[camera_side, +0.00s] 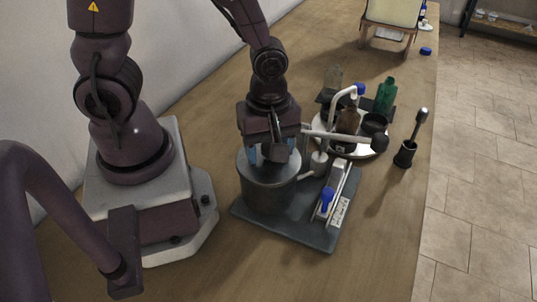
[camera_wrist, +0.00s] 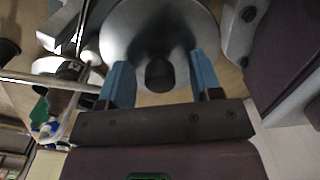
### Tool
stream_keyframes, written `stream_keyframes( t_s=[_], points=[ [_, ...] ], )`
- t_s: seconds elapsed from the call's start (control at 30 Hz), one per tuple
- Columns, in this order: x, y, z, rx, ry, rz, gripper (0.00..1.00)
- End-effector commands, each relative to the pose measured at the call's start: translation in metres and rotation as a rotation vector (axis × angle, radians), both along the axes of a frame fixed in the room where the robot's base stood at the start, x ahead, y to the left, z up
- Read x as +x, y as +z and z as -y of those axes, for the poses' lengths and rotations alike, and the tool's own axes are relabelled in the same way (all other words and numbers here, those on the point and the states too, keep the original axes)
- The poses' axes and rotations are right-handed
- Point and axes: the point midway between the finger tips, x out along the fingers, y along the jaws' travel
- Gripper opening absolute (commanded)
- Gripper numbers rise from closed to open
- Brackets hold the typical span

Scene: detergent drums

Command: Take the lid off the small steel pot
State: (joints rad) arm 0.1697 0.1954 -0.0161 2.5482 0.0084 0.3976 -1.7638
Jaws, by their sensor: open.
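The steel pot (camera_side: 267,193) is a grey cylinder standing on a dark mat, with its lid (camera_side: 248,167) on top. The lid also shows in the wrist view (camera_wrist: 120,28) as a round grey disc with a dark knob (camera_wrist: 159,74). My gripper (camera_side: 270,153) is right above the lid, pointing down. In the wrist view my gripper (camera_wrist: 160,65) is open, with one blue finger on each side of the knob and a gap to each. The side view hides the knob behind the gripper.
The dark mat (camera_side: 310,240) also carries a pale device with a blue knob (camera_side: 326,200), close right of the pot. Bare wood lies in front.

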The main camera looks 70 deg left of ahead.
Motion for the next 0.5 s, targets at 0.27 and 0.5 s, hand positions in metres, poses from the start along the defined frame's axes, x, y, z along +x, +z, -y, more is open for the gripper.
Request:
stream_keyframes(
  t_s=[0.27,0.5],
  points=[
    [0.0000,0.0004,0.0000,0.000,0.000,0.000,0.10],
    [0.0001,0.0005,0.0000,0.000,0.000,0.000,0.04]
  ],
)
